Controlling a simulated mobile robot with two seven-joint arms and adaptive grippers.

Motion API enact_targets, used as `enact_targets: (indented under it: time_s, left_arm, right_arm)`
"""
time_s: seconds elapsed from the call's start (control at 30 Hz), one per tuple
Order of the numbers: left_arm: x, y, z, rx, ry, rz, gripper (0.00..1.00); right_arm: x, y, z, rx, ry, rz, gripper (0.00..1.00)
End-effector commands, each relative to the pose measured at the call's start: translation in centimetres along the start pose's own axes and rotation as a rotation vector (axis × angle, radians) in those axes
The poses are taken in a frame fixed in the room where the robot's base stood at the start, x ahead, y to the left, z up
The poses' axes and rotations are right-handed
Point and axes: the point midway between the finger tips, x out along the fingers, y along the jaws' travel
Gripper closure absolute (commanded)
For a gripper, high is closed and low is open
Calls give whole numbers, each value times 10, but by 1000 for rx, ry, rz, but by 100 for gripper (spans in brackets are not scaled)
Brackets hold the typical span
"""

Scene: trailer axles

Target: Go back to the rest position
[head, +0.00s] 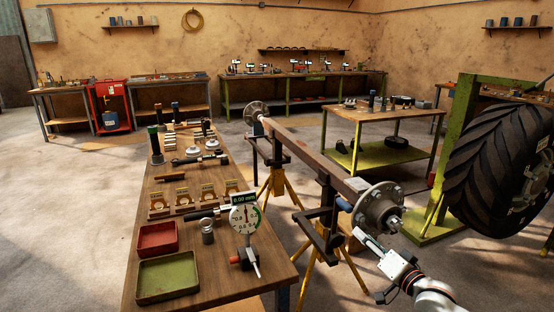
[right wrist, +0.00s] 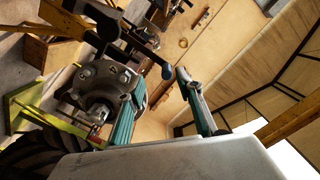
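My right gripper (head: 370,264) is at the lower right in the head view, just in front of the wheel hub (head: 380,210) on the near end of the trailer axle (head: 318,160). In the right wrist view, the right gripper (right wrist: 160,82) has its two teal-edged fingers spread apart with nothing between them. The hub also shows there (right wrist: 98,92), behind and left of the left finger; I cannot tell whether they touch. My left gripper is not in view.
A wooden bench (head: 215,277) with a dial gauge (head: 245,218), red tray (head: 157,238) and green tray (head: 167,277) stands left of the axle. Yellow stands (head: 323,265) support the axle. A large tyre (head: 500,170) on a green frame stands close at the right.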

Motion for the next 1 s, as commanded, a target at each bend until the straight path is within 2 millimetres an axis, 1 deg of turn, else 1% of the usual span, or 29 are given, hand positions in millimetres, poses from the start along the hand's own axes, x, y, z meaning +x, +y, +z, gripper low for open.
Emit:
enact_targets:
  time_s: [0.03,0.07,0.1,0.17,0.2,0.27,0.3,0.37,0.4,0.47,0.5,0.57,0.6,0.7,0.73,0.83,0.9,1.0]
  left_arm:
    - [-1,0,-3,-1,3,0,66]
    - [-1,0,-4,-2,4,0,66]
    - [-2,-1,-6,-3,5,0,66]
    - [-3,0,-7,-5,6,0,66]
    - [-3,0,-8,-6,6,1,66]
    - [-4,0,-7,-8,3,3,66]
    - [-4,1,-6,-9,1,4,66]
    - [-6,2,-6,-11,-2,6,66]
    - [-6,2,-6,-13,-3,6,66]
    - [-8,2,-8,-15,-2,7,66]
    - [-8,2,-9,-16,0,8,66]
    - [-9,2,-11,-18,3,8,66]
    - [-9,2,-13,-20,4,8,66]
    - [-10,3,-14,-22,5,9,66]
    - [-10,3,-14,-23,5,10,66]
    - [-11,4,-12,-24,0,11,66]
    - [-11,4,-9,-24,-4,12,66]
    - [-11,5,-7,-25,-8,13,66]
  right_arm:
    - [-12,4,29,-29,-31,16,64]
    - [-20,6,46,-54,-48,24,64]
    - [-32,9,70,-94,-74,38,64]
    - [-53,12,106,-159,-113,56,64]
    - [-68,13,130,-203,-141,69,64]
    - [-92,15,161,-271,-180,87,64]
    - [-109,16,182,-316,-208,100,64]
    - [-135,17,210,-382,-248,116,64]
    - [-153,17,228,-428,-277,127,64]
    - [-181,17,252,-493,-318,144,64]
    - [-200,16,267,-537,-348,155,64]
    - [-228,15,286,-600,-390,170,64]
    - [-245,14,297,-641,-418,179,64]
    - [-282,13,316,-728,-478,198,64]
    - [-291,12,321,-748,-495,203,64]
    - [-313,11,330,-802,-533,212,64]
    - [-322,11,334,-824,-549,215,64]
    - [-326,10,335,-836,-556,216,64]
